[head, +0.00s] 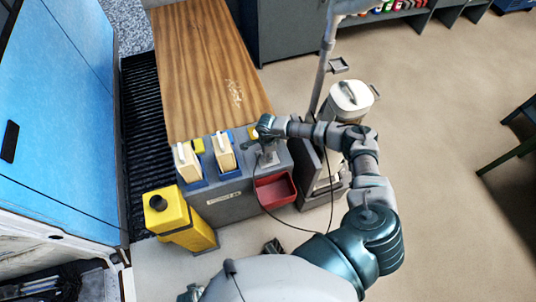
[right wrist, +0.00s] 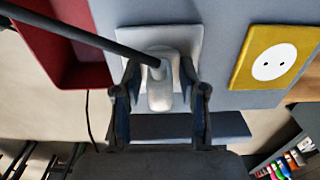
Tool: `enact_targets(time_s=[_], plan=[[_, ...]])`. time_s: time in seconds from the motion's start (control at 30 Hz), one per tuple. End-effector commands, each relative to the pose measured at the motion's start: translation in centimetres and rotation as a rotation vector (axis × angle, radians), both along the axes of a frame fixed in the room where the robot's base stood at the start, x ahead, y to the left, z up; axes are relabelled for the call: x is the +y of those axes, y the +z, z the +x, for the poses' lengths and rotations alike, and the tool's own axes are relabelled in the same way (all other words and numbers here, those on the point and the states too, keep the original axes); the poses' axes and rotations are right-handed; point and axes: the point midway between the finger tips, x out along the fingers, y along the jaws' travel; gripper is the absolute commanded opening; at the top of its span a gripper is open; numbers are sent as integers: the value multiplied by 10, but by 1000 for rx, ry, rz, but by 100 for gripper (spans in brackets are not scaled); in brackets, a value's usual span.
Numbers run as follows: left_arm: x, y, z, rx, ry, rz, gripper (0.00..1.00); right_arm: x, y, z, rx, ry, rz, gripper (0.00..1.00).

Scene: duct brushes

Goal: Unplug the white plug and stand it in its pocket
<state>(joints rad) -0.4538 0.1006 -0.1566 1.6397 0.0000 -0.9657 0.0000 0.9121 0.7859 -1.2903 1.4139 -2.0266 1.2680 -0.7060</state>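The white plug (right wrist: 163,88) sits in a pale grey socket plate (right wrist: 190,48) on the grey console face in the right wrist view, with a thick dark cable (right wrist: 85,32) running from it to the upper left. My right gripper (right wrist: 160,78) has one finger on each side of the plug. Small gaps seem to show between the fingers and the plug. In the head view the right gripper (head: 267,134) is at the right end of the grey console (head: 228,205), and the plug is hidden there. I cannot make out the plug's pocket. My left gripper is not in view.
A red bin (head: 276,190) hangs on the console front below the gripper. A yellow socket plate (right wrist: 275,58) is beside the plug. Two cream objects (head: 188,163) stand in blue holders. A yellow container (head: 168,212) is at the left; a cream-topped machine (head: 350,96) stands at the right.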

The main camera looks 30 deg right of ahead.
Motion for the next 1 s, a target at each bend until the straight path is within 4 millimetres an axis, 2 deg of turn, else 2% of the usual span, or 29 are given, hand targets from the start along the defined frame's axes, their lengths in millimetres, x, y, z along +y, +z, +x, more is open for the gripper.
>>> enact_targets(time_s=[0.03, 0.07, 0.33, 1.0], plan=[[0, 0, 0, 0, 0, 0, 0, 1, 0, 0, 0, 1, 2, 4], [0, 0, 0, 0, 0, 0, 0, 0, 0, 0, 0, 1, 2, 0], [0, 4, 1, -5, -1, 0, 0, -1, 3, 0, -1, 0, 4, 0], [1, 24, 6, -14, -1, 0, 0, -1, 30, 1, -2, 1, 3, 0]])
